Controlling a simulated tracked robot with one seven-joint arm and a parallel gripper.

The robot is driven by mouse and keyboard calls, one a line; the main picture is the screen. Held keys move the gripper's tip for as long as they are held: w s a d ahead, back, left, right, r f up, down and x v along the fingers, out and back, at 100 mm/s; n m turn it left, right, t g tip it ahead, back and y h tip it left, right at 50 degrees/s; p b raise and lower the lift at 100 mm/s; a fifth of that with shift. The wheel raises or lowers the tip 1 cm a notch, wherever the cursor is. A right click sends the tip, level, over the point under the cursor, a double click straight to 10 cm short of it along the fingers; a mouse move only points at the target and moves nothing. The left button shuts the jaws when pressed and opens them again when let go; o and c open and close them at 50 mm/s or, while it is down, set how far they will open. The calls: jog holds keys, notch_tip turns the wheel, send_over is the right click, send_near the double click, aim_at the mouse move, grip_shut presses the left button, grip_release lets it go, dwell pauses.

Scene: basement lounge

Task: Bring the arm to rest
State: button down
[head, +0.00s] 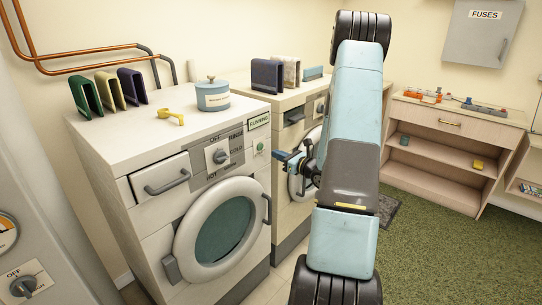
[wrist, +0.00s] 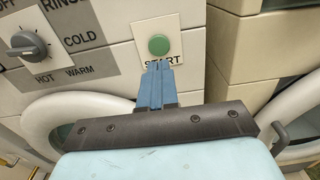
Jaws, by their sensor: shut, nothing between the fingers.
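My gripper (head: 283,157) is shut and empty in front of the near white washing machine (head: 165,235), at the right side of its front panel. In the wrist view, my gripper's blue fingers (wrist: 158,72) are together, with their tips just below the round green START button (wrist: 158,45) and over part of its label. I cannot tell whether they touch the panel. In the head view, the green button (head: 260,146) shows left of the fingers, below a sign reading RUNNING (head: 258,122). My arm reaches down across the middle right of the head view.
A blue tub (head: 212,95), a yellow scoop (head: 170,117) and several upright folded cloths (head: 108,91) sit on the washer's top. A second machine (head: 290,205) stands to the right, partly behind my arm. A wooden shelf unit (head: 450,150) stands farther right. Green carpet (head: 435,225) lies clear.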

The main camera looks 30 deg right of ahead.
jog(key=shift+s+d, duration=0.35)
jog(key=shift+s, duration=0.2)
jog(key=shift+a, duration=0.15)
